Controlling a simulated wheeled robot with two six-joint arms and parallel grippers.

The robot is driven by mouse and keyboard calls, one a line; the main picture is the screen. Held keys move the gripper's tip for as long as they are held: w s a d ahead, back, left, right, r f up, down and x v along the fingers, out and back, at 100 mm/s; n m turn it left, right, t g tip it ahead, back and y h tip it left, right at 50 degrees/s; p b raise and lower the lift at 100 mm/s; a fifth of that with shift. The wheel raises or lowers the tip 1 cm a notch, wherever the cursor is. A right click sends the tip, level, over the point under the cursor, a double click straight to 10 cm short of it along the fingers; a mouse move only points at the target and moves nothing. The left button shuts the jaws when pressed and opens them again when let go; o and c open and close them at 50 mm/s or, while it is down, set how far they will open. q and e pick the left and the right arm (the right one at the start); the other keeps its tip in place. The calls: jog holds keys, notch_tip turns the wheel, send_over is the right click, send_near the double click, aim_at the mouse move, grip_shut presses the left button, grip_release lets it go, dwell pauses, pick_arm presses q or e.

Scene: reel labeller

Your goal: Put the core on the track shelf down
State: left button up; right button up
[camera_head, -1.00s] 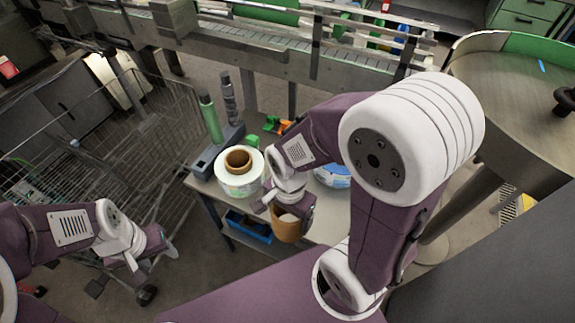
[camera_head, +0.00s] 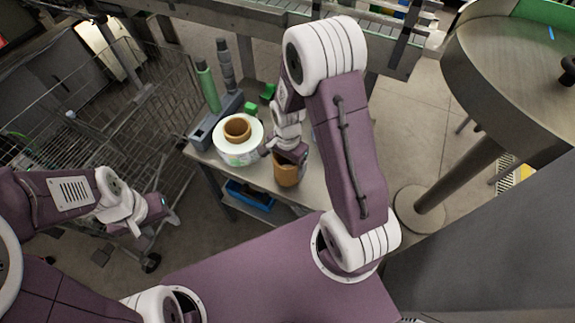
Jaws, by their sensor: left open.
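A brown cylindrical core (camera_head: 287,174) hangs at the tip of my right gripper (camera_head: 291,155), over the near edge of the small grey table (camera_head: 258,178). My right gripper appears shut on the core's upper part, though its fingers are mostly hidden. I cannot tell whether the core's bottom touches anything. My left gripper (camera_head: 160,207) is open and empty at the left, in front of the wire cart, apart from the table. I cannot tell which surface is the track shelf.
A white reel with a brown centre (camera_head: 251,147) lies on the table left of the core. A blue bin (camera_head: 250,197) sits below. A wire cart (camera_head: 105,135) is left, a round table (camera_head: 500,75) right.

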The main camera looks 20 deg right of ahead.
jog(key=shift+w+f, duration=0.15)
jog(key=shift+f, duration=0.35)
jog(key=shift+f, duration=0.1)
jog(key=o, duration=1.5)
notch_tip(320, 180, up, 12)
jog(key=p, duration=0.1)
jog(key=s+n, duration=0.2)
jog(key=n, duration=0.2)
jog(key=s+a+n, duration=0.1)
jog(key=s+n, duration=0.2)
jog(key=n, duration=0.1)
jog(key=s+n+t, duration=0.1)
jog(key=s+n, duration=0.2)
jog(key=n, duration=0.1)
jog(key=shift+a, duration=0.15)
